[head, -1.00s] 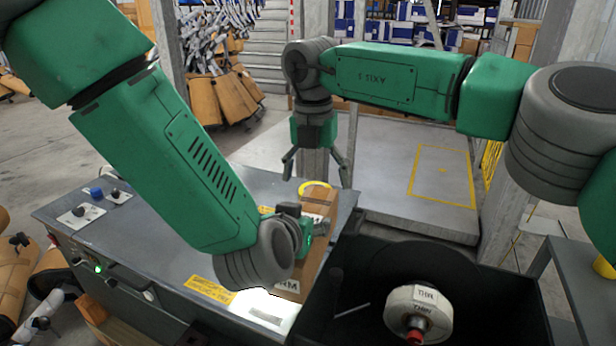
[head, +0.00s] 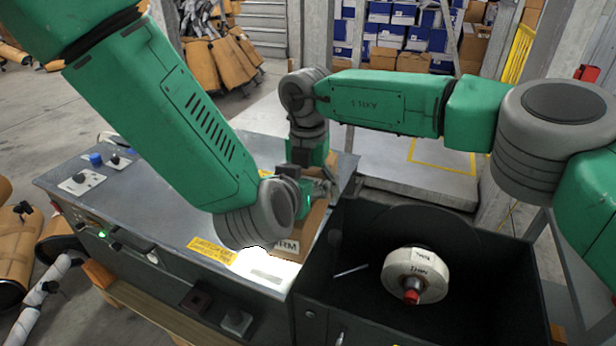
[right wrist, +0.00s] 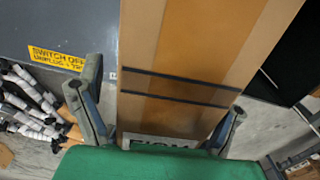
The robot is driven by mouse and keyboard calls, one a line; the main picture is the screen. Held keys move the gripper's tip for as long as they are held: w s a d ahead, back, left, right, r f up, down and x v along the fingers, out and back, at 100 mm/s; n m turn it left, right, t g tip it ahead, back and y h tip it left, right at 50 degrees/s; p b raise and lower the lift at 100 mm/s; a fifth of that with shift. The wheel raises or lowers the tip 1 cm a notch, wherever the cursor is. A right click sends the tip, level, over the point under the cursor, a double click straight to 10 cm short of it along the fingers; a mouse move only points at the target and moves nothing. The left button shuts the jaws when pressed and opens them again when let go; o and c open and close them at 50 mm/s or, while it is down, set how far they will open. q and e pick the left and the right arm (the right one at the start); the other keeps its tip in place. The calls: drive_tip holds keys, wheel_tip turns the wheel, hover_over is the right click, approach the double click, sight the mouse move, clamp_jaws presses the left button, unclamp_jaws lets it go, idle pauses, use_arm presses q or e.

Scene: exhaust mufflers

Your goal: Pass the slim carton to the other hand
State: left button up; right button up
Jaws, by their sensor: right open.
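The slim carton (head: 316,219) is tan and long, with a white label on its near end, over the right part of the grey bench top. Both arms partly cover it in the head view. My left gripper (head: 303,194) is at the carton's side; its fingers are largely hidden, so its grip cannot be told. My right gripper (head: 318,180) points down over the carton's far part. In the right wrist view the carton (right wrist: 190,50) lies between the spread fingers of my right gripper (right wrist: 165,95), with dark bands across it.
The grey bench (head: 150,205) carries knobs and a yellow warning label (head: 212,250). A dark open bin (head: 465,245) at the right holds a white roll (head: 416,275) with a red end. Brown mufflers (head: 215,62) stand behind on the left.

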use_arm(q)
drive_tip(key=shift+d+r, duration=0.25)
drive_tip(key=shift+d, duration=0.05)
use_arm(e)
drive_tip(key=shift+d+f, duration=0.15)
drive_tip(key=shift+f, duration=0.05)
use_arm(q)
drive_tip(key=shift+d+r, duration=0.1)
use_arm(e)
drive_tip(key=shift+s, duration=0.1)
drive_tip(key=c, duration=1.4)
use_arm(q)
drive_tip(key=o, duration=1.5)
